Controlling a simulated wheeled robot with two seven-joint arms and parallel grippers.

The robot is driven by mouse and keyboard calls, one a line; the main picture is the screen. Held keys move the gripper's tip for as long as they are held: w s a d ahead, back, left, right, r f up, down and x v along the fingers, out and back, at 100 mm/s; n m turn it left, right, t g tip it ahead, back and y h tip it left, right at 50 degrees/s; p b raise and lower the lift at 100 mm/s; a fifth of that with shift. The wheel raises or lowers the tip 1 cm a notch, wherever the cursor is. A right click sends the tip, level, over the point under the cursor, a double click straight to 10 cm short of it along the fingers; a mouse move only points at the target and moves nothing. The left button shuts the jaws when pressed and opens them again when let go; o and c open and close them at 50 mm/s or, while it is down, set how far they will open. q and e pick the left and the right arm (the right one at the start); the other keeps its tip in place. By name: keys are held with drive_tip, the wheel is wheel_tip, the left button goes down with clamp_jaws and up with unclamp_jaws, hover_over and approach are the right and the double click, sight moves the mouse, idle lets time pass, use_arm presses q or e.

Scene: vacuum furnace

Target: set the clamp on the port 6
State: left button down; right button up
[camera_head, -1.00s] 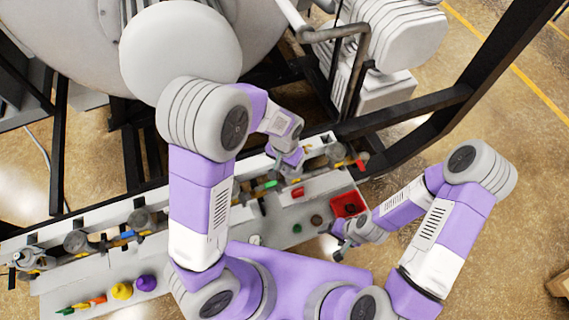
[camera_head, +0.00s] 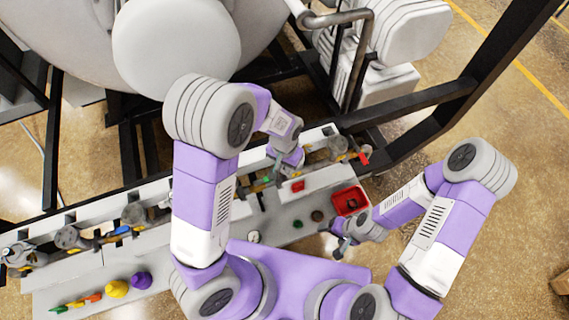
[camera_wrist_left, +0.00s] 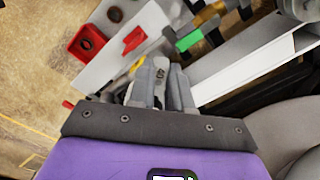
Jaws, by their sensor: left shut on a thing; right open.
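My left gripper (camera_head: 282,168) is over the row of ports along the back of the bench, toward its right end. In the left wrist view its grey fingers (camera_wrist_left: 162,82) are close together around a small grey piece, likely the clamp; its shape is mostly hidden between them. A valve with a green handle (camera_wrist_left: 190,40) is beside the fingers and also shows in the head view (camera_head: 267,179). No port number is readable, so I cannot tell which is port 6. My right gripper (camera_head: 342,247) is open and empty near the bench's front edge, below the red bin.
A red bin (camera_head: 364,195) holds a dark ring. Small round parts (camera_head: 317,216) and a red block (camera_head: 298,186) lie on the bench. Yellow and purple pieces (camera_head: 141,281) stand at front left. A black frame (camera_head: 420,103) rises behind the bench's right end.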

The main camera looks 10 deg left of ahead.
use_arm(q)
drive_tip(key=shift+f+b, duration=0.7)
drive_tip(key=shift+f, duration=0.35)
drive_tip(key=c, duration=1)
unclamp_jaws()
drive_tip(key=shift+r, duration=0.1)
wheel_tip(320, 180, up, 7)
drive_tip(key=shift+r, duration=0.15)
